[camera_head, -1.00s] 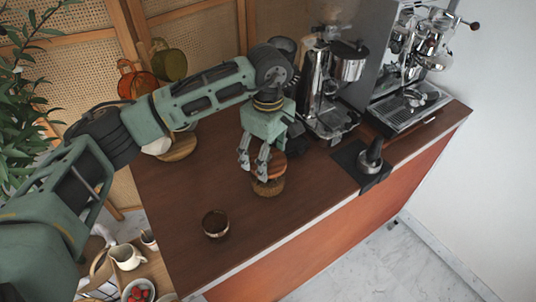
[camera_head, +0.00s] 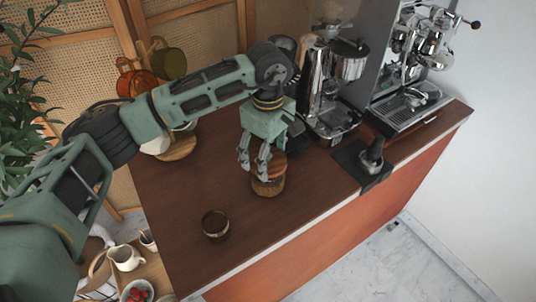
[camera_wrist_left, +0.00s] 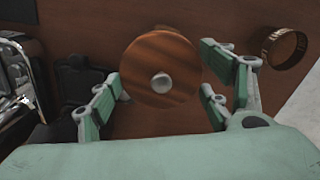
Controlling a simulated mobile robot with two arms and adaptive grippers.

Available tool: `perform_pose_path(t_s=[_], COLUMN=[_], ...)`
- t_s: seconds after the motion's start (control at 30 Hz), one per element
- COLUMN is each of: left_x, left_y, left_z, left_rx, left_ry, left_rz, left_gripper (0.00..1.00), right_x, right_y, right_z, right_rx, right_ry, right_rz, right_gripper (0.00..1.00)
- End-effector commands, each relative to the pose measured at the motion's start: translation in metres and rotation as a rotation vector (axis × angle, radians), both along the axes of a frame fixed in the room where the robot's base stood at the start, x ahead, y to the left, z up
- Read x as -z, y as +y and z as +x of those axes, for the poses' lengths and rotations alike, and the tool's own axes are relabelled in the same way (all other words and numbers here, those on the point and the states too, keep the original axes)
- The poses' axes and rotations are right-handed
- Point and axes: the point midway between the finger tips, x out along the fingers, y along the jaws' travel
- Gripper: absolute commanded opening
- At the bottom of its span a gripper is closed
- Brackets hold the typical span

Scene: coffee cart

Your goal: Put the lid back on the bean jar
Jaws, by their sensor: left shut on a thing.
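The round wooden lid (camera_head: 273,168) with a metal knob is held by my left gripper (camera_head: 255,165). The bean jar (camera_head: 268,187) stands upright on the counter right under the lid. The lid hides the jar's mouth, and I cannot tell whether the lid touches the rim. In the left wrist view the lid covers the jar. My right gripper is not in view.
A small brown cup (camera_head: 215,224) stands on the counter (camera_head: 185,190) nearer the front; it also shows in the left wrist view (camera_wrist_left: 285,47). A grinder (camera_head: 330,90), an espresso machine (camera_head: 412,90) and a tamper (camera_head: 372,156) on a dark mat stand to the right.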

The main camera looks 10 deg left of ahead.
Motion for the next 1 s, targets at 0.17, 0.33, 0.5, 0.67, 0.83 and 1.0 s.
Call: perform_pose_path(t_s=[0.17,0.33,0.5,0.67,0.83,1.0], left_x=[0.0000,-0.0001,-0.0001,0.0000,0.0001,0.0002], left_y=[0.0001,0.0001,0.0001,0.0001,0.0001,0.0001], left_z=[0.0000,0.0000,0.0000,0.0000,0.0000,0.0000], left_rx=[0.000,0.000,0.000,0.000,0.000,0.000], left_ry=[0.000,0.000,0.000,0.000,0.000,0.000], left_rz=[0.000,0.000,0.000,0.000,0.000,0.000], left_gripper=[0.46,0.46,0.79,0.93,0.94,0.99], right_x=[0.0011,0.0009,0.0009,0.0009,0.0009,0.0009], right_y=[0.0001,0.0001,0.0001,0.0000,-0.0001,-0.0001], right_z=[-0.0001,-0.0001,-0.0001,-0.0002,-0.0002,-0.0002], right_rx=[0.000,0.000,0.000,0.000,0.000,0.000], right_ry=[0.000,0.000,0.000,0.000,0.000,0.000], right_rz=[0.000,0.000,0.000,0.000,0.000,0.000], right_gripper=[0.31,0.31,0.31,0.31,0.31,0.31])
